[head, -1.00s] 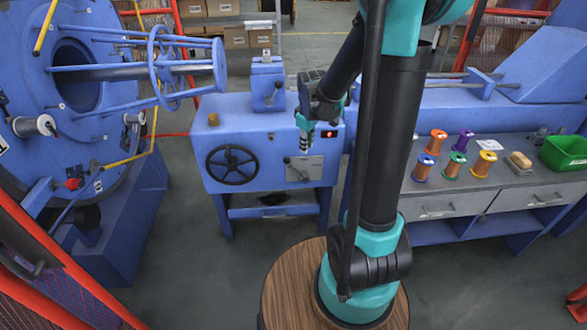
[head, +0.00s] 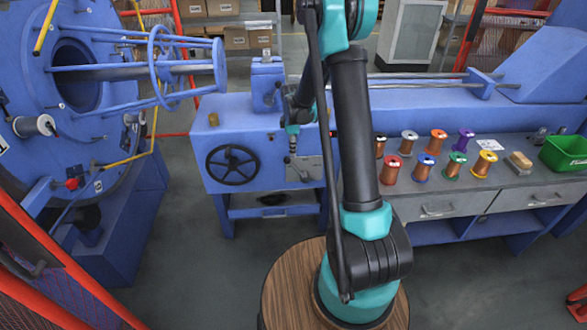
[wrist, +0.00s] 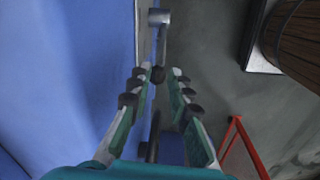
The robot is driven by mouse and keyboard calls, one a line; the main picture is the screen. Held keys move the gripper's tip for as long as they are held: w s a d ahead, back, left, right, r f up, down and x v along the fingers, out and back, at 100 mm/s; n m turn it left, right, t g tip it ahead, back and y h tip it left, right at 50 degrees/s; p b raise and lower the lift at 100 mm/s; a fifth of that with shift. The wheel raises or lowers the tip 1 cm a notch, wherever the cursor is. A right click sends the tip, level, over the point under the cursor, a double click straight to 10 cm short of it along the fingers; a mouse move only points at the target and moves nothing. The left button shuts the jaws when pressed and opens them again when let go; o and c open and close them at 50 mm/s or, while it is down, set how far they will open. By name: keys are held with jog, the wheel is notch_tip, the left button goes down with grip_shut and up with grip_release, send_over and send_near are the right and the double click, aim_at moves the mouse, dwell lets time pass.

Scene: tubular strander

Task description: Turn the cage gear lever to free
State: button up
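The cage gear lever is on a grey plate (head: 311,170) on the front of the blue gearbox housing, and is small and partly hidden in the head view. In the wrist view, a lever with a grey arm (wrist: 162,40) and a dark round knob (wrist: 157,74) stands out from the blue face. My gripper (head: 292,150) is close to the plate's upper left in the head view. In the wrist view my gripper (wrist: 158,75) is open, with the knob between its fingertips and small gaps seeming to show on each side.
A black handwheel (head: 231,168) is on the same housing, left of the plate. A grey bench (head: 440,200) with several wire spools and a green bin (head: 565,153) is at right. The blue cage machine (head: 40,100) is at left.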

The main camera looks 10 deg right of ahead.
aim_at(293, 167)
jog(key=f, duration=0.4)
jog(key=w+f, duration=0.1)
jog(key=f, duration=0.7)
jog(key=shift+w+d, duration=0.15)
grip_shut()
